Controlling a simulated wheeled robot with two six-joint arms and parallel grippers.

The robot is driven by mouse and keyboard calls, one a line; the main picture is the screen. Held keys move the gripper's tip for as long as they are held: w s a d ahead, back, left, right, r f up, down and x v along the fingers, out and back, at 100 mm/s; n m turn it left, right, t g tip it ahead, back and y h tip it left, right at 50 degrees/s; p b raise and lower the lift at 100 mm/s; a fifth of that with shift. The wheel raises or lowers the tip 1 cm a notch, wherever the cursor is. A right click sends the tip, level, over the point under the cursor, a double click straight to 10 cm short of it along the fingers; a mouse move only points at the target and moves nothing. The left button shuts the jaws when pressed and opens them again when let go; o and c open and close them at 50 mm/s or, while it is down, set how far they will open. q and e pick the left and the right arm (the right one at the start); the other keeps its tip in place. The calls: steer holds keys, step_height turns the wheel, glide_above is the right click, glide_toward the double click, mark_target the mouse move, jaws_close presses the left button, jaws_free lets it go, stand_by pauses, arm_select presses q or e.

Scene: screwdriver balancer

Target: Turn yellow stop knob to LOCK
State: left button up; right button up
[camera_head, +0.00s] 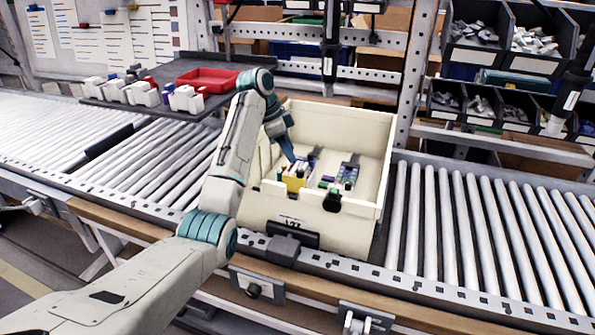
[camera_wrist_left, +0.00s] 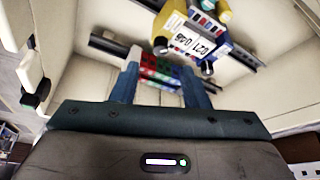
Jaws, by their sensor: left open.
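My left arm reaches over a cream bin (camera_head: 350,225) in the head view. My left gripper (camera_head: 289,150) points down into it, above a yellow part (camera_head: 295,183). In the left wrist view the left gripper (camera_wrist_left: 162,68) has its two blue fingers spread apart. Red and green small parts (camera_wrist_left: 160,76) show between and behind them. Beyond the fingertips is a blue block with a white label (camera_wrist_left: 190,43) and yellow pieces (camera_wrist_left: 168,18). I cannot tell whether a yellow piece is the stop knob, and no LOCK mark is legible. My right gripper is not in view.
The bin's walls stand close around the gripper. A black part (camera_head: 333,200) sits on its front rim. Rollers (camera_head: 470,235) to the right are clear. A grey tray with a red box (camera_head: 208,80) stands behind left. Black hanging tools (camera_head: 331,45) are at the back.

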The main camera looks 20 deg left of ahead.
mark_target(300, 170)
arm_select(q)
steer(key=shift+x, duration=1.2)
steer(key=x, duration=0.3)
steer(key=shift+w+d+f, duration=0.1)
steer(key=shift+f, duration=0.15)
steer(key=shift+w+d+f, duration=0.1)
steer(key=shift+f, duration=0.35)
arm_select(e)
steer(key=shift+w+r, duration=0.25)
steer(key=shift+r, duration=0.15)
arm_select(q)
jaws_close()
